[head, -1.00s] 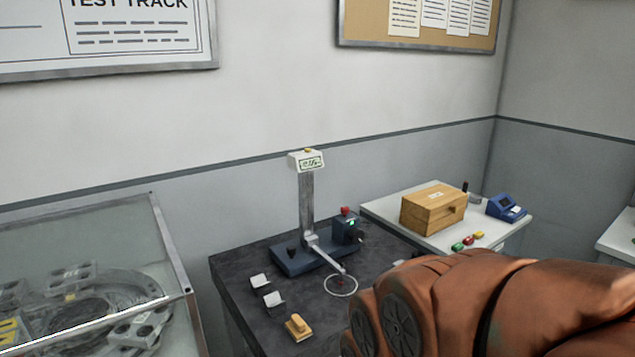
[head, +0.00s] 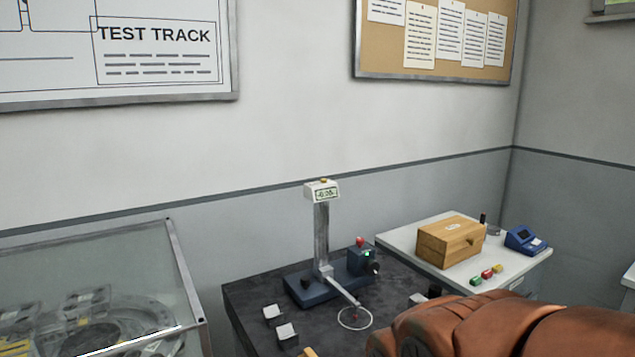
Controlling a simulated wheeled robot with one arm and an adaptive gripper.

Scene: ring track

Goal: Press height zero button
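A height gauge (head: 322,236) with a dark blue base and a grey upright column stands on the dark table. On top is a white display head (head: 322,192) with a small green-tinted screen, its digits too small to read surely. A small yellow button (head: 323,181) sits on top of the head. A red button (head: 360,241) tops the blue box on the base's right side, which has a green light and a black knob. The gauge's thin arm reaches down toward a white circle on the table. My orange-brown arm fills the lower right; my gripper is not recognisable there.
The dark table (head: 255,293) also bears two small grey-white blocks (head: 272,313) and a yellow piece (head: 309,352) at the bottom edge. A glass case (head: 110,260) stands left. A white table to the right holds a wooden box (head: 450,243), a blue device (head: 525,240) and several coloured pieces.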

